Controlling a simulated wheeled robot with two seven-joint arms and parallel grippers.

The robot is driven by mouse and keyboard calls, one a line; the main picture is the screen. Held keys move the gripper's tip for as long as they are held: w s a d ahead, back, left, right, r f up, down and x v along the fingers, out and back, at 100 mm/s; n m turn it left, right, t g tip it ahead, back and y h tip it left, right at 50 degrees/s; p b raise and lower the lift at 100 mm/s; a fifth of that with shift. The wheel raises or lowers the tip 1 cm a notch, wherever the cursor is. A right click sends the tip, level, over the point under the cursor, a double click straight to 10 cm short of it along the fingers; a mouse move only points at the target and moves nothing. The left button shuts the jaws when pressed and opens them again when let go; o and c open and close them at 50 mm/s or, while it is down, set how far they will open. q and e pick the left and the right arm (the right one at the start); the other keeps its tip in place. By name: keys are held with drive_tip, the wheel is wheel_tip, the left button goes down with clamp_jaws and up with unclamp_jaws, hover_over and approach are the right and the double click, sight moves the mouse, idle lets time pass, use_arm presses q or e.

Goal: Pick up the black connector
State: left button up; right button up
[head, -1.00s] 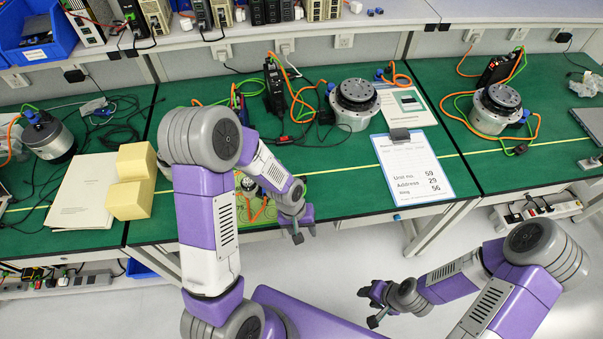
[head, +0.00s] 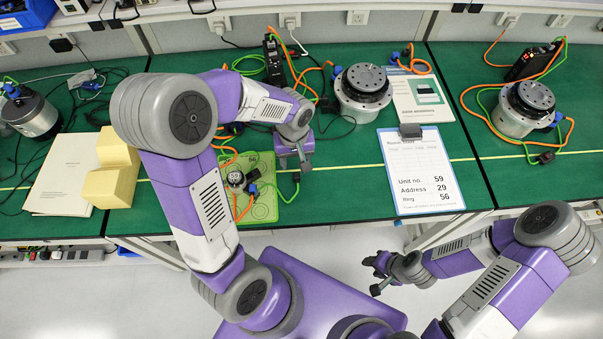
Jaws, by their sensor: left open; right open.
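A small actuator (head: 236,181) sits on a light green mat (head: 262,208) at the table's front edge. A dark connector (head: 252,175), blue-black, is beside it. Another small black connector (head: 545,157) lies at the cable by the right-hand actuator (head: 524,108). I cannot tell which one the task names. My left gripper (head: 294,164) is open and empty, pointing down over the right edge of the mat, right of the dark connector and apart from it. A green cable runs just below its fingers. My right gripper (head: 376,275) is open and empty, off the table above the floor.
A clipboard (head: 421,180) lies right of the mat, with a large actuator (head: 362,92) behind it. Yellow foam blocks (head: 117,170) and papers (head: 66,175) lie left. Orange and green cables are spread behind my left arm, which hides part of the table.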

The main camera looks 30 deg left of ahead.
sight(297, 176)
use_arm(q)
drive_tip(key=f+b, duration=0.2)
drive_tip(key=f, duration=0.1)
drive_tip(key=shift+w+f, duration=0.2)
drive_tip(key=shift+w, duration=0.15)
wheel_tip(297, 176, down, 8)
drive_tip(key=b, duration=0.3)
drive_tip(key=shift+r, duration=0.25)
use_arm(e)
wheel_tip(297, 176, down, 6)
drive_tip(key=shift+w+f, duration=0.2)
drive_tip(key=shift+w, duration=0.15)
use_arm(q)
clamp_jaws()
